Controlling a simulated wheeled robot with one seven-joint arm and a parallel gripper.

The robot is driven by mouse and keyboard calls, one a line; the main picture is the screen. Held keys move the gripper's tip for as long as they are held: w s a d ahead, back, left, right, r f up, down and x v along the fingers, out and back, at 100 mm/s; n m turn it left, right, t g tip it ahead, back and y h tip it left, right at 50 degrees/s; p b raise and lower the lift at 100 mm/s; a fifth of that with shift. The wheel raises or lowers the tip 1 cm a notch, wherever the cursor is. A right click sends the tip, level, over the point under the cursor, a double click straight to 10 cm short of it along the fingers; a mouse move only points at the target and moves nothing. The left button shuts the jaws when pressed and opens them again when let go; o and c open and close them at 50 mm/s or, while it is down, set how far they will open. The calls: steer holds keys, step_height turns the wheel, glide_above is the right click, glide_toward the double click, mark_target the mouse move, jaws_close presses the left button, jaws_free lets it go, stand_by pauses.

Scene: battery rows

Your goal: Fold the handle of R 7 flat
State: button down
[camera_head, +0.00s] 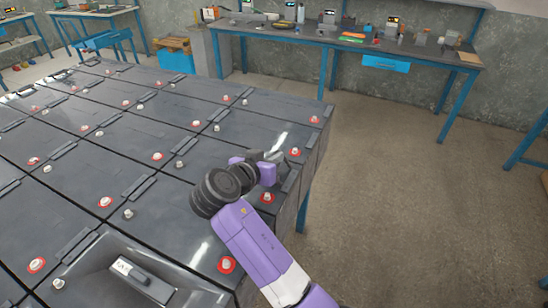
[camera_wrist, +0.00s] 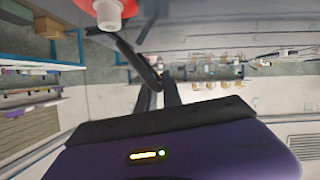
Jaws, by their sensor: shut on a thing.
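The batteries are dark grey boxes in rows; no R 7 label is readable. My gripper (camera_head: 272,158) is over the right edge of the rows, among red-ringed terminals. In the wrist view my gripper (camera_wrist: 160,92) has its dark fingers together at a thin dark bar (camera_wrist: 128,52), which looks like a battery handle standing off the lid. My wrist hides much of this battery in the head view. A red-ringed white terminal (camera_wrist: 108,12) shows close by in the wrist view.
Other handles, such as one nearby (camera_head: 139,187), lie along the lids. A device with a pale top (camera_head: 142,278) sits in a recess at the front. A blue workbench (camera_head: 440,62) with tools stands at the back. The floor (camera_head: 400,190) to the right is clear.

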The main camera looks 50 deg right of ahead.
steer(key=c, duration=1.5)
jaws_free()
steer(key=shift+a, duration=0.1)
steer(key=shift+b+v, duration=0.8)
steer(key=shift+v, duration=3.05)
